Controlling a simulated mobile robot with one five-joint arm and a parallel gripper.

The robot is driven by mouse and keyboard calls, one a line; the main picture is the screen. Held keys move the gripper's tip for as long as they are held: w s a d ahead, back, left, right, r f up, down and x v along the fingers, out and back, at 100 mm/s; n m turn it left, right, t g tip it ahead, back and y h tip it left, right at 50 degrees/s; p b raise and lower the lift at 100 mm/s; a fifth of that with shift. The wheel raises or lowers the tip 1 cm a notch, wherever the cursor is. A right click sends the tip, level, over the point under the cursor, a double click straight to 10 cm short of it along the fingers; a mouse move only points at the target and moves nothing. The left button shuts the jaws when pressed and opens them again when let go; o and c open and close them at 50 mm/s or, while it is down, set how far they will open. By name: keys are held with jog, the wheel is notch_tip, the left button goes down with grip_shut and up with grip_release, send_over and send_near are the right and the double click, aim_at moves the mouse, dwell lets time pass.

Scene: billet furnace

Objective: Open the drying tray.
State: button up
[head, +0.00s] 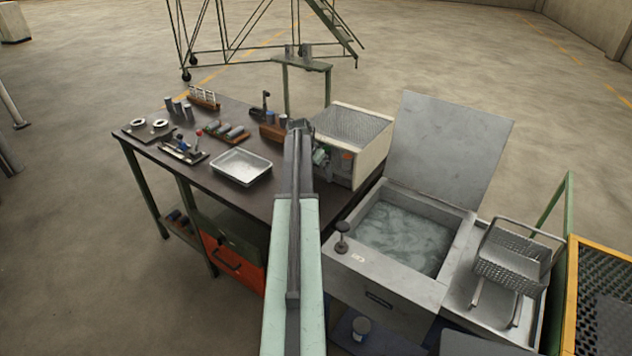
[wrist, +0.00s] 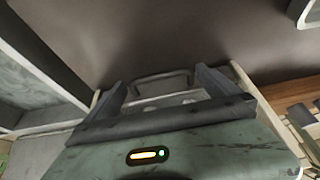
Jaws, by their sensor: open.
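The drying unit (head: 352,125) is a cream box with a grey mesh top, at the table's right rear beside the water tank. In the wrist view, a dark bar handle (wrist: 161,75) stands out from a pale front (wrist: 170,101) with two round fixings, which appears to be the drying tray's front. My gripper (wrist: 160,82) is open, its two fingers on either side of the handle. I cannot tell whether the fingers touch it. In the head view my own arm hides much of the unit's front and my fingertips.
The dark table (head: 205,185) holds a metal pan (head: 241,167) and several small parts and racks. An open-lidded water tank (head: 405,235) stands right of the unit, with a wire basket (head: 512,258) beyond. A step ladder (head: 262,40) stands behind.

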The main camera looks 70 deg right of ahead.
jog(key=shift+d+f, duration=0.15)
jog(key=shift+f, duration=0.15)
